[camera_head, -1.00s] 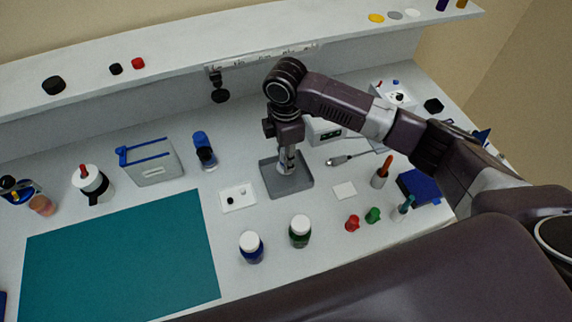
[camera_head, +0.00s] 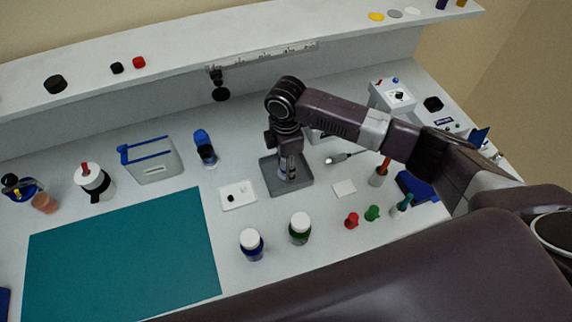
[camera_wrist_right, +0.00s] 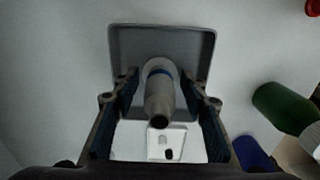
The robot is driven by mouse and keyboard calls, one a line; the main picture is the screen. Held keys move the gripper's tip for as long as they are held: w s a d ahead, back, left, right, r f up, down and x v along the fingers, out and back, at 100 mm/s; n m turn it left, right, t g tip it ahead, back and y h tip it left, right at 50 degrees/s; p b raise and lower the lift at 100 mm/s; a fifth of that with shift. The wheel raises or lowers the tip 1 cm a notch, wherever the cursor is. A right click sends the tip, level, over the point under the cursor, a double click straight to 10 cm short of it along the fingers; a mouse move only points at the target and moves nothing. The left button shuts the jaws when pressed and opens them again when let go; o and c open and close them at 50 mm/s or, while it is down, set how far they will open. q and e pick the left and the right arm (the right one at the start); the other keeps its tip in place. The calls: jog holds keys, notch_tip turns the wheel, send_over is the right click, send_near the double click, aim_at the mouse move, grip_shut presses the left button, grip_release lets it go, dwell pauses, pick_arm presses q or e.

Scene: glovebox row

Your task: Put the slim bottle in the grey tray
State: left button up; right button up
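The grey tray (camera_head: 268,181) lies on the bench near its middle. It also shows in the right wrist view (camera_wrist_right: 205,45). The slim bottle (camera_wrist_right: 160,95) is grey with a blue band and stands upright in the tray. In the head view it is mostly hidden by my gripper. My right gripper (camera_head: 289,163) points down over the tray. In the right wrist view its two fingers (camera_wrist_right: 162,100) are open on either side of the bottle, with a gap visible on each side. My left gripper is not in view.
A white-capped blue bottle (camera_head: 251,245) and a white-capped green bottle (camera_head: 300,229) stand in front of the tray. A teal mat (camera_head: 120,260) covers the left front. A shelf (camera_head: 200,65) runs along the back.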

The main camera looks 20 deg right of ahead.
notch_tip(320, 180, up, 12)
jog(key=shift+r+b, duration=0.15)
jog(key=shift+b, duration=0.9)
